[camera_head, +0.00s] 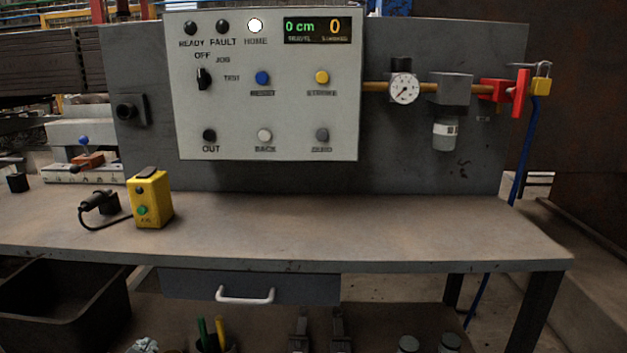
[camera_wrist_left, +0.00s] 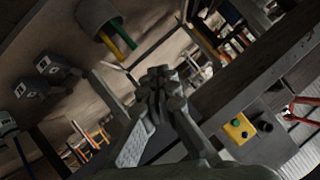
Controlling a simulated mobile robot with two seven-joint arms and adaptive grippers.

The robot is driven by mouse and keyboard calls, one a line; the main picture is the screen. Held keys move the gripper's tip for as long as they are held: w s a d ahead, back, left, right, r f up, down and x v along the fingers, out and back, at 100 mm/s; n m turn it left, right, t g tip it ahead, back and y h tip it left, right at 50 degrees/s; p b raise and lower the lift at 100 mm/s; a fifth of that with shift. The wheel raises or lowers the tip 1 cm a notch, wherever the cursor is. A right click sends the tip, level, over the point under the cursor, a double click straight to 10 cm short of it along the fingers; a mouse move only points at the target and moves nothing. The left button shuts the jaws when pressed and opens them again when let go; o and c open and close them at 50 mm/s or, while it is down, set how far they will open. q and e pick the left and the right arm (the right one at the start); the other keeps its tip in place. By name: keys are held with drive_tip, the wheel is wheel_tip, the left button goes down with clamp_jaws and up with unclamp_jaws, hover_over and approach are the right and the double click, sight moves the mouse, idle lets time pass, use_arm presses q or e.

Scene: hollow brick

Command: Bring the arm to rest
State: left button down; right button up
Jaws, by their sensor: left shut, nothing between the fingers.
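My left gripper (camera_head: 144,345) shows only as grey fingertips at the bottom edge of the head view, left of the pen cup. In the left wrist view its fingers (camera_wrist_left: 160,85) are closed together with nothing between them. It is in front of the bench and below the level of its top, with no contact visible. The rest of the left arm is out of the head view. My right gripper is in neither view.
The workbench top (camera_head: 330,225) is mostly clear, with a yellow button box (camera_head: 151,200) at left. Below are a drawer (camera_head: 190,284), a black bin (camera_head: 60,300) and a cup with green and yellow sticks (camera_head: 212,343). A control panel (camera_head: 265,120) stands behind, its HOME lamp lit.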

use_arm(q)
drive_tip(key=s+d+f+n+g+h, duration=0.2)
drive_tip(key=s+f+g, duration=0.7)
drive_tip(key=s+f, duration=1.05)
drive_tip(key=shift+s+d+f+p, duration=0.15)
drive_tip(key=shift+f+p, duration=0.5)
drive_tip(key=shift+f, duration=0.35)
drive_tip(key=shift+s+d+f+p, duration=0.1)
drive_tip(key=shift+d+f+p, duration=0.05)
drive_tip(key=shift+f+p, duration=0.65)
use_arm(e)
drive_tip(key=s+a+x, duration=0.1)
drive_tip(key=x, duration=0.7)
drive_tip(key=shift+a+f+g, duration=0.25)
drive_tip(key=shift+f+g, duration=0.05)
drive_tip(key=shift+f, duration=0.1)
use_arm(q)
drive_tip(key=shift+f, duration=0.15)
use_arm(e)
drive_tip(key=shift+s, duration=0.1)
